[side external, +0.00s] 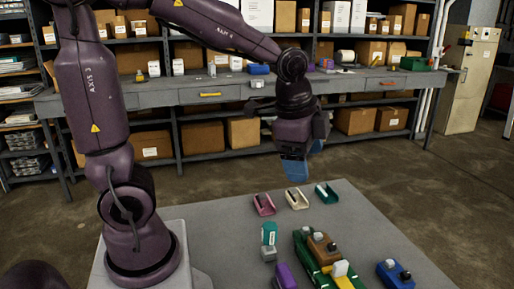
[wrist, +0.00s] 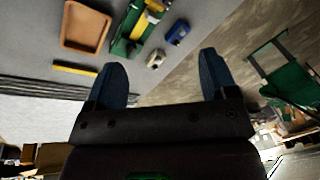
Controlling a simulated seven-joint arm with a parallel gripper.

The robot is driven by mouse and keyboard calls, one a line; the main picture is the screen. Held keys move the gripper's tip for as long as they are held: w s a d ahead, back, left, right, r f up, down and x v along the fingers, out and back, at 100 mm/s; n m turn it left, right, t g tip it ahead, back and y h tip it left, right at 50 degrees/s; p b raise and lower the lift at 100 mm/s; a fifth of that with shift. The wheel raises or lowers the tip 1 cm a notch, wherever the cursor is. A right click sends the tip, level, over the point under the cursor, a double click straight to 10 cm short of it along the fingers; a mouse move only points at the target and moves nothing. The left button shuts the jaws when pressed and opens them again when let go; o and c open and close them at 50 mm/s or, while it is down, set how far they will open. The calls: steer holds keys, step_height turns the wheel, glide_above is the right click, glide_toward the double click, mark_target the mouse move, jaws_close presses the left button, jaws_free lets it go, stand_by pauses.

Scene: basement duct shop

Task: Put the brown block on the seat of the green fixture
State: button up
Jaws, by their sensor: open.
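I cannot tell whether the brown block is fully seated. The wrist view shows the green fixture (wrist: 122,45) at the top, partly cut off. My gripper (side external: 295,178) is raised above the table's far edge, away from the fixture, with blue fingers. In the wrist view my gripper (wrist: 161,66) is open, with nothing between its fingers.
A teal block (side external: 269,233), a purple block (side external: 286,276) and a blue block (side external: 394,274) flank the fixture. A workbench (side external: 230,92) and shelves stand behind. The table's right side is mostly clear.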

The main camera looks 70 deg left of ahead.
steer(key=s+d+r+n+t, duration=0.1)
steer(key=s+r+n, duration=0.3)
steer(key=s+n, duration=0.4)
steer(key=shift+s+d+r+n+t+h, duration=0.15)
steer(key=shift+s+d+n+t+h, duration=0.2)
steer(key=shift+s+t, duration=0.65)
